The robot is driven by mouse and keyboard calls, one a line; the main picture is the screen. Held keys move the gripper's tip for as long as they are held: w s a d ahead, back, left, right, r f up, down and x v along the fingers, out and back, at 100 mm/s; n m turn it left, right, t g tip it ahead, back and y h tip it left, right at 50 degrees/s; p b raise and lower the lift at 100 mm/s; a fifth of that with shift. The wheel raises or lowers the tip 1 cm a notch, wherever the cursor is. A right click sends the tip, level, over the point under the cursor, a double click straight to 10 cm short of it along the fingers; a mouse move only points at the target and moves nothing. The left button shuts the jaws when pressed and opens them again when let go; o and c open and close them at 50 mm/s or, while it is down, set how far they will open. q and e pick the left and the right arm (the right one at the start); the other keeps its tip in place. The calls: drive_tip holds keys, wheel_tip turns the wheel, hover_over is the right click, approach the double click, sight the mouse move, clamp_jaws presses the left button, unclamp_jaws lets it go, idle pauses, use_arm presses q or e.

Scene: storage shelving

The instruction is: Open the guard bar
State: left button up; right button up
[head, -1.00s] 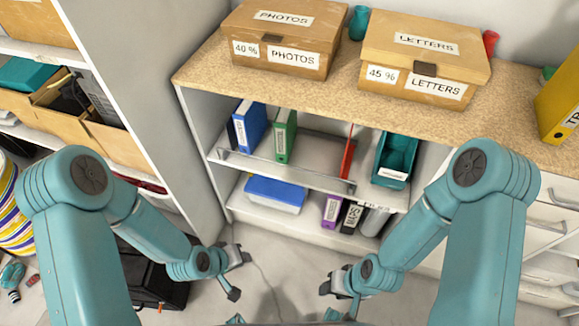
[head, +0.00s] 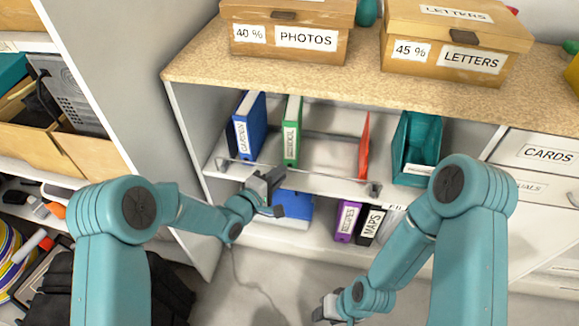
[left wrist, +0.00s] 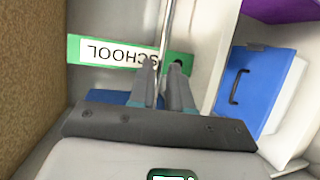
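The guard bar (head: 331,177) is a thin metal rail along the front edge of the middle shelf, between a mount at the left and one at the right. It shows in the left wrist view (left wrist: 167,30) as a shiny rod running between the two fingers. My left gripper (head: 277,194) is at the left-middle part of the bar; its fingers (left wrist: 163,75) look closed around the rod, with little gap. My right gripper (head: 326,310) is low at the bottom edge, away from the shelf and partly cut off.
Behind the bar stand a blue binder (head: 249,127), a green binder (head: 291,130) and a red one (head: 364,145). A teal holder (head: 417,140) is to the right. A blue box (head: 296,205) is below. Photos (head: 287,38) and letters (head: 458,50) boxes sit on top.

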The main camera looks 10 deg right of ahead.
use_arm(q)
drive_tip(key=x, duration=0.6)
drive_tip(key=shift+s+b, duration=0.1)
drive_tip(key=shift+b, duration=0.2)
use_arm(e)
drive_tip(key=shift+s+d+f, duration=0.1)
drive_tip(key=shift+f, duration=0.3)
use_arm(q)
clamp_jaws()
drive_tip(key=shift+f+b, duration=0.15)
drive_tip(key=shift+b, duration=0.3)
drive_tip(key=s+m+t+h+b, duration=0.1)
drive_tip(key=b, duration=0.4)
drive_tip(key=s+a+m+t+h+b, duration=0.1)
drive_tip(key=t+h+b, duration=0.1)
drive_tip(key=b, duration=0.3)
drive_tip(key=s+m+t+h+b, duration=0.1)
drive_tip(key=b, duration=0.5)
drive_tip(key=shift+s+a+t+h, duration=0.2)
drive_tip(key=shift+a+t+h, duration=0.05)
drive_tip(key=shift+t+h, duration=0.05)
use_arm(e)
wheel_tip(320, 180, down, 16)
drive_tip(key=w+d, duration=0.1)
drive_tip(key=w, duration=0.1)
drive_tip(key=shift+d+m+t, duration=0.25)
drive_tip(key=shift+m+t, duration=0.05)
drive_tip(key=shift+t, duration=0.1)
drive_tip(key=shift+f, duration=0.1)
